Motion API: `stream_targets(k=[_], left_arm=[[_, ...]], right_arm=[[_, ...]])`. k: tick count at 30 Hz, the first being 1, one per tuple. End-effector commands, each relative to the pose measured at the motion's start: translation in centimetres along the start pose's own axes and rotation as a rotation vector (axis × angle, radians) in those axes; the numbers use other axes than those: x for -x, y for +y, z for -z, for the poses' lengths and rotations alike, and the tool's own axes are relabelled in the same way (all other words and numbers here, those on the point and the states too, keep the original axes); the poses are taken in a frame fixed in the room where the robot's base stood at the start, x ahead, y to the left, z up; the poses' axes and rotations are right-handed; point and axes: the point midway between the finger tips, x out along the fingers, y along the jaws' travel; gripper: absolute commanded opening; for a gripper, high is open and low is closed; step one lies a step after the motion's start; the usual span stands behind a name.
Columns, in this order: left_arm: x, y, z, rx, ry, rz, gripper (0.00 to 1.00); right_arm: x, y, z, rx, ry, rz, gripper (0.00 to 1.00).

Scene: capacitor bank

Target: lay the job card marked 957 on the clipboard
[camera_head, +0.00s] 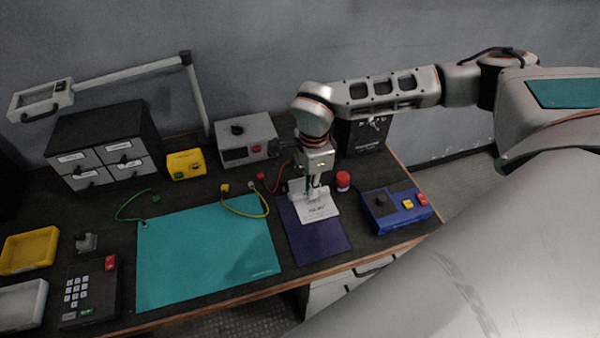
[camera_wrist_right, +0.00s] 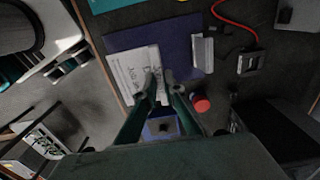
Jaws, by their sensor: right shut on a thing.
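The clipboard (camera_head: 318,245) is a dark purple board lying on the bench near its front edge. It also shows in the right wrist view (camera_wrist_right: 117,41), with a pale metal clip (camera_wrist_right: 203,54) at one end. A white job card (camera_head: 319,210) is over the clipboard's clip-end half, and it shows in the right wrist view (camera_wrist_right: 138,74). Its print is too small to read surely. My right gripper (camera_head: 309,192) points down and is shut on the card's edge. Whether the card touches the board, I cannot tell. My left gripper is not in view.
A teal mat (camera_head: 207,252) lies left of the clipboard. A blue control box (camera_head: 393,211) and a red cap (camera_head: 343,180) are to its right. A grey box (camera_head: 246,139) and a yellow box (camera_head: 186,164) stand behind. Red and yellow leads lie nearby.

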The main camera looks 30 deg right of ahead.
Motion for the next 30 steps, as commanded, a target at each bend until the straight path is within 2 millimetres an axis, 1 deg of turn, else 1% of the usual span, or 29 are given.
stream_targets(k=[2, 8, 14, 16, 20, 24, 26, 28, 30], left_arm=[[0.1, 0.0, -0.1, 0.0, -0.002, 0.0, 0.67], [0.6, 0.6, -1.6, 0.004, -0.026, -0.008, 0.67], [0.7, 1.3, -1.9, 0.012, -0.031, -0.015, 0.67], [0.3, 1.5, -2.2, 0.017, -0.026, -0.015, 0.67], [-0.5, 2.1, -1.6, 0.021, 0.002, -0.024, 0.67], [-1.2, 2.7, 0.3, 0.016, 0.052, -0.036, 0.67], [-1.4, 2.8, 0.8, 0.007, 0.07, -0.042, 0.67], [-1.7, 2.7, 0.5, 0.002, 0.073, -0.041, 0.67], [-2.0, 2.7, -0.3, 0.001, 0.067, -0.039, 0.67]], right_arm=[[-0.1, 0.0, 0.0, 0.0, 0.0, -0.001, 0.0], [-1.0, -0.3, 0.0, -0.001, 0.001, -0.001, 0.0], [-2.7, -0.9, 0.0, 0.0, 0.001, -0.002, 0.0], [-3.5, -1.2, 0.0, 0.0, 0.0, 0.001, 0.0], [-4.7, -1.6, 0.0, 0.0, 0.0, 0.0, 0.0], [-6.0, -2.0, 0.0, -0.001, 0.0, -0.002, 0.0], [-6.4, -2.2, 0.0, -0.001, 0.0, 0.0, 0.0], [-7.0, -2.5, -0.1, 0.0, 0.0, 0.0, 0.0], [-7.6, -2.7, -0.1, 0.001, 0.0, 0.0, 0.0]])
